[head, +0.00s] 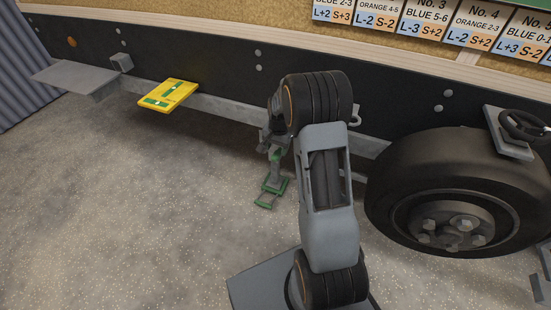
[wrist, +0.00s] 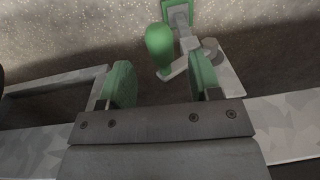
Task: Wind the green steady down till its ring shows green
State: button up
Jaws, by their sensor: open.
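The green steady (head: 272,187) stands under the trailer's side rail in the head view, partly hidden by my arm. Its green foot is at the floor. In the wrist view its crank has a rounded green knob (wrist: 160,46), and a green square part (wrist: 178,12) shows at the top edge. My gripper (wrist: 162,79) is open, with its two green-padded fingers apart. The knob shows just beyond the fingertips, between them in the picture and nearer the right finger. Nothing is held. I cannot make out the steady's ring in either view.
A black wheel (head: 458,190) stands close at right. Numbered cards (head: 425,20) line the wall above. The speckled floor (head: 140,200) at left is clear.

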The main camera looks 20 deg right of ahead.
aim_at(276, 154)
jog(key=shift+w+a+f+b, duration=0.1)
jog(key=shift+f+b, duration=0.5)
jog(key=shift+f, duration=1.6)
